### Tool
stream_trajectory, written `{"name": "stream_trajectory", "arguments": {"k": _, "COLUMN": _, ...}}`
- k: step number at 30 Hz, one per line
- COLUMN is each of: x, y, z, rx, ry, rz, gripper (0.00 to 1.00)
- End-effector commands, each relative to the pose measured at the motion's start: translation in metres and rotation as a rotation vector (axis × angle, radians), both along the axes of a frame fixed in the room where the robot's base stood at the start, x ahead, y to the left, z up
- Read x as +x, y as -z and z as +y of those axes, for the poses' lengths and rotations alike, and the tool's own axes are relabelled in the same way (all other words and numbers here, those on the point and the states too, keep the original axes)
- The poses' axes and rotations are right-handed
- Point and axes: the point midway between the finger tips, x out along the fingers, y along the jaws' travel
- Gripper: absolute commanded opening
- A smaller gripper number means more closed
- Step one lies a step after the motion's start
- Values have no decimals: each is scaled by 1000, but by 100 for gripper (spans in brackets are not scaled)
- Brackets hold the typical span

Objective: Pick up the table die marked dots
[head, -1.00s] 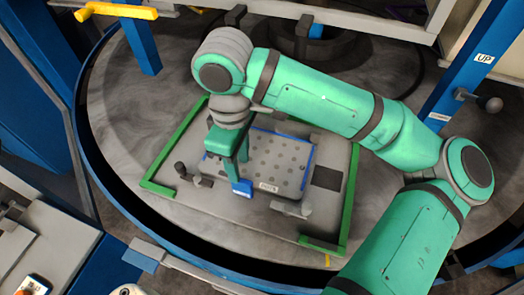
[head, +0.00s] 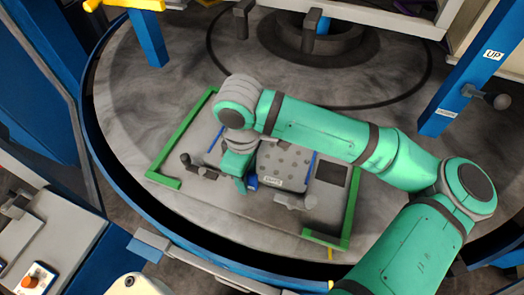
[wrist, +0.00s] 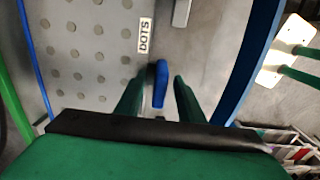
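The table die marked dots is a grey plate (head: 285,158) with rows of darker round dots and a white DOTS label. It lies flat on the grey bed; it fills the upper left of the wrist view (wrist: 85,25). A blue tab (wrist: 160,85) stands near its label end and shows partly behind my gripper in the head view (head: 252,182). My gripper (wrist: 157,82) is open, with green fingers on either side of the tab. Gaps show between tab and fingers. In the head view my gripper (head: 241,182) hides part of the die.
A green frame (head: 180,135) borders the bed, and thin blue strips flank the die. Grey clamps stand at the bed's front left (head: 195,166) and front right (head: 295,200). A blue post (head: 470,75) rises at the right. The round table's left side is open.

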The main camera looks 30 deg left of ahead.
Motion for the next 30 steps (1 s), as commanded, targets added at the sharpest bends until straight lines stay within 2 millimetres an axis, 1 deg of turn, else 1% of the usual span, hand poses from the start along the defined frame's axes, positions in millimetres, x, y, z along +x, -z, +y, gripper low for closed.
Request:
{"name": "stream_trajectory", "arguments": {"k": 2, "x": 0, "y": 0, "z": 0, "rx": 0, "ry": 1, "rz": 0, "gripper": 35}}
{"name": "stream_trajectory", "arguments": {"k": 5, "x": 0, "y": 0, "z": 0, "rx": 0, "ry": 1, "rz": 0, "gripper": 14}}
{"name": "stream_trajectory", "arguments": {"k": 6, "x": 0, "y": 0, "z": 0, "rx": 0, "ry": 1, "rz": 0, "gripper": 4}}
{"name": "stream_trajectory", "arguments": {"k": 7, "x": 0, "y": 0, "z": 0, "rx": 0, "ry": 1, "rz": 0, "gripper": 0}}
{"name": "stream_trajectory", "arguments": {"k": 30, "x": 1, "y": -1, "z": 0, "rx": 0, "ry": 2, "rz": -1, "gripper": 0}}
